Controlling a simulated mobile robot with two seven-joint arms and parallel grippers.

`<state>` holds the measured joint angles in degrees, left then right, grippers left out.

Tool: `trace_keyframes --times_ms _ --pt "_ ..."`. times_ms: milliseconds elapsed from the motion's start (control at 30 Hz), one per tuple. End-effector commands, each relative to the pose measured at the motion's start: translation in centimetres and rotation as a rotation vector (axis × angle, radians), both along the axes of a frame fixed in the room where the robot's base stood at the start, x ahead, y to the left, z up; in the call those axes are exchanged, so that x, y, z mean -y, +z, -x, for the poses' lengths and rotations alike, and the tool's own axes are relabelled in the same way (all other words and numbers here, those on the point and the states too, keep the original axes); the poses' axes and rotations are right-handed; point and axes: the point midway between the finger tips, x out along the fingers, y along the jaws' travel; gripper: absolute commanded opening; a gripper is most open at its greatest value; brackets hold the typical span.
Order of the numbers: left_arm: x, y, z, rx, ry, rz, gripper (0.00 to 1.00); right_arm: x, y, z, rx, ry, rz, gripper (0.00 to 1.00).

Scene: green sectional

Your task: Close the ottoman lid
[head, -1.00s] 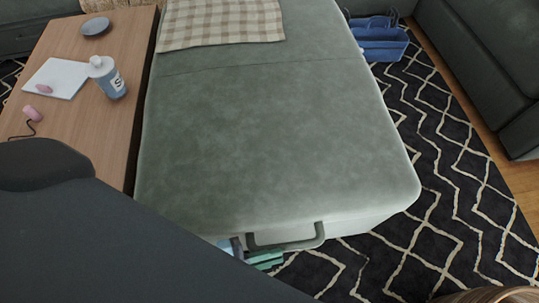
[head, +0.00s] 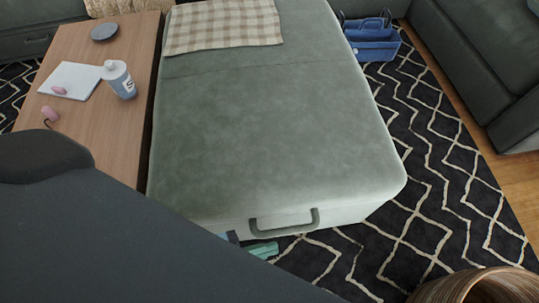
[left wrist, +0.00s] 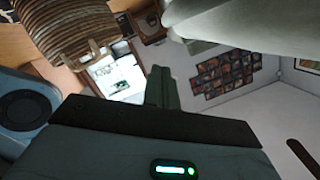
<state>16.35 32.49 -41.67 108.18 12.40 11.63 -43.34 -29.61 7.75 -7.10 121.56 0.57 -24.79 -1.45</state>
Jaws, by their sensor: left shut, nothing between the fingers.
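The grey-green ottoman lid (head: 270,125) fills the middle of the head view, with a handle (head: 285,222) on its front edge. The lid hides the inside of the ottoman, and I cannot tell how wide any gap below it is. My left arm covers the lower left. The green fingertips of my left gripper (head: 263,249) show just below the lid's front edge, near the left end of the handle; contact is unclear. In the left wrist view the fingers (left wrist: 158,86) are together and empty. My right gripper is not in view.
A wooden table (head: 115,130) with a bottle (head: 120,80), white pad and dark dish stands left of the ottoman. A checked cloth (head: 222,25) lies at the lid's far end. A blue caddy (head: 375,42) and a woven basket (head: 480,288) are right. Patterned rug (head: 435,180) lies between.

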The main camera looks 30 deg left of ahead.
Motion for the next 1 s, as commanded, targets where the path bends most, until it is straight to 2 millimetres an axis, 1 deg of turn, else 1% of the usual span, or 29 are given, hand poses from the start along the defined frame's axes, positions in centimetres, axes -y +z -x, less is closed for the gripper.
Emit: trace_keyframes --times_ms 33,200,400,600,1000 --pt "-1.0 0.2 1.0 -0.004 -0.003 -0.005 0.0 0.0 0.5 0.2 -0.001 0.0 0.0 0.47" --pt "-3.4 0.9 3.2 -0.002 -0.002 -0.003 0.0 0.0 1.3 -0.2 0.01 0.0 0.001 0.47" --pt "-5.3 1.5 4.9 -0.002 -0.001 0.0 0.0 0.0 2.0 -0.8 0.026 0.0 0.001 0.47" --pt "-6.0 1.6 5.6 -0.001 -0.003 0.001 0.0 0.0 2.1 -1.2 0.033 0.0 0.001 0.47" --pt "-6.0 1.6 5.6 0.0 -0.002 0.002 0.0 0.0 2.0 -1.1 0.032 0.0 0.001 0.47"
